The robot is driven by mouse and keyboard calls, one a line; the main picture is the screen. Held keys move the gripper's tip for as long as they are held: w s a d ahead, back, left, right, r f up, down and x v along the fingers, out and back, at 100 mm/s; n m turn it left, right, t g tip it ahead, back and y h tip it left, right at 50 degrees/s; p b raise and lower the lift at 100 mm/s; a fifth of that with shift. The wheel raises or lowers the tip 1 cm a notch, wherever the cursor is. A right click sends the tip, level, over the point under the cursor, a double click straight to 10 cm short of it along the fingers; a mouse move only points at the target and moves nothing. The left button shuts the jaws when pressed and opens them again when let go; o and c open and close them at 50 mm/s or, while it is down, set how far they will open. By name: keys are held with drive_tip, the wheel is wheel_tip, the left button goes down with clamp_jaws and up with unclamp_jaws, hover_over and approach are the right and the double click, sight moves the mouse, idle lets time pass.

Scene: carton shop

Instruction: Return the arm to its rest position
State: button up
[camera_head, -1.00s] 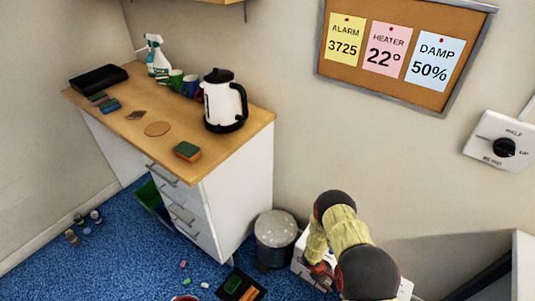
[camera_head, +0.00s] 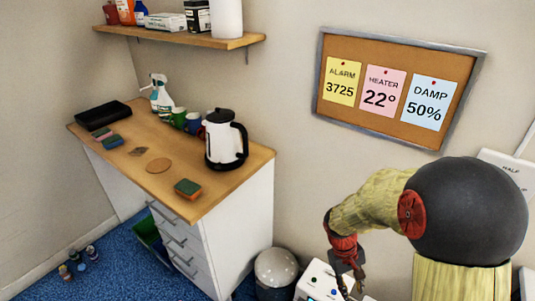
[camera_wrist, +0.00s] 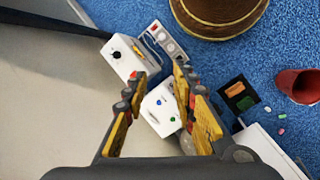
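My arm, with yellow-green links, a large dark joint and red trim, stands at the right of the head view. My gripper (camera_head: 347,272) hangs pointing down from it, low in the picture. In the wrist view my gripper (camera_wrist: 160,84) shows two dark fingers with yellow pads, spread apart with nothing between them. Beyond the fingertips is a white box with blue and green buttons (camera_wrist: 160,104). A white box with a panel (camera_head: 318,281) also shows below my gripper in the head view.
A wooden-topped counter (camera_head: 235,172) with a kettle (camera_head: 226,140) stands left of the arm. A bin (camera_head: 276,272) stands beside it. The notice board (camera_head: 398,88) hangs behind the arm. In the wrist view, a red cup (camera_wrist: 300,86) lies on the blue floor.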

drive_tip(key=s+a+r+m+t+y, duration=0.1)
drive_tip(key=s+r, duration=0.3)
drive_tip(key=r, duration=0.5)
drive_tip(key=s+a+r+m+t+y+p, duration=0.1)
drive_tip(key=s+a+r+t, duration=0.2)
drive_tip(key=r, duration=0.6)
drive_tip(key=s+a+r+t+y, duration=0.1)
drive_tip(key=s+r, duration=0.4)
drive_tip(key=r, duration=0.5)
drive_tip(key=a+t, duration=0.1)
drive_tip(key=t, duration=0.1)
drive_tip(key=shift+s+a+m+t, duration=0.25)
drive_tip(key=shift+s+m+t, duration=0.15)
drive_tip(key=shift+r, duration=0.1)
drive_tip(key=shift+c, duration=0.2)
